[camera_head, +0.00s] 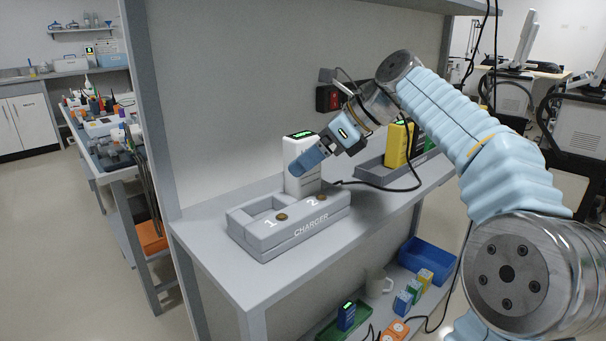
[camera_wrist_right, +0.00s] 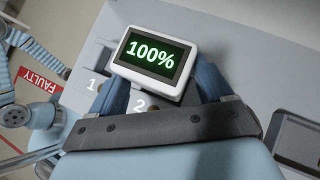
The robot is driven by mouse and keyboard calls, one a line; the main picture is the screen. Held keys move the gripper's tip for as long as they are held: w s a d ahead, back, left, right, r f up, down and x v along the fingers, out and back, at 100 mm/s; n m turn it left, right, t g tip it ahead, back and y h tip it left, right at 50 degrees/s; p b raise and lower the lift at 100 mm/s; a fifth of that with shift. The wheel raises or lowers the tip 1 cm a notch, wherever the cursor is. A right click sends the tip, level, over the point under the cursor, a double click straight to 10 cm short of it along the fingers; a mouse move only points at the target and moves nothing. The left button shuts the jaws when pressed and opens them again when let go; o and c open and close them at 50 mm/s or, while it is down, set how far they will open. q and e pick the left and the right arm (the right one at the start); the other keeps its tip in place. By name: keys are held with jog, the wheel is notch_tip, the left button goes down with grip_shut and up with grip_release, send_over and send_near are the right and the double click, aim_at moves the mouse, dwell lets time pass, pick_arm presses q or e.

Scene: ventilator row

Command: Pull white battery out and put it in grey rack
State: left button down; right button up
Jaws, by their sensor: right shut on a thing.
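The white battery (camera_head: 301,165) stands upright at bay 2 of the grey charger (camera_head: 290,233). I cannot tell whether its foot is still seated or slightly raised. Its top screen reads 100% in the right wrist view (camera_wrist_right: 152,54). My right gripper (camera_head: 306,163) is shut on the battery, with one finger on each side of it in the wrist view (camera_wrist_right: 160,82). Bay 1 of the charger is empty. The grey rack (camera_head: 372,172) lies farther back on the right of the bench and holds a yellow battery (camera_head: 396,146). My left gripper is not in view.
A black cable (camera_head: 385,188) crosses the bench between charger and rack. A red switch box (camera_head: 328,98) is on the back panel. On the lower shelf are a blue bin (camera_head: 428,262), a mug (camera_head: 377,283) and several small batteries. Bare bench (camera_head: 215,250) lies left of the charger.

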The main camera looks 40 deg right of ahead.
aim_at(294, 134)
jog(key=shift+r, duration=0.9)
dwell(0.5)
jog(key=shift+r, duration=2.35)
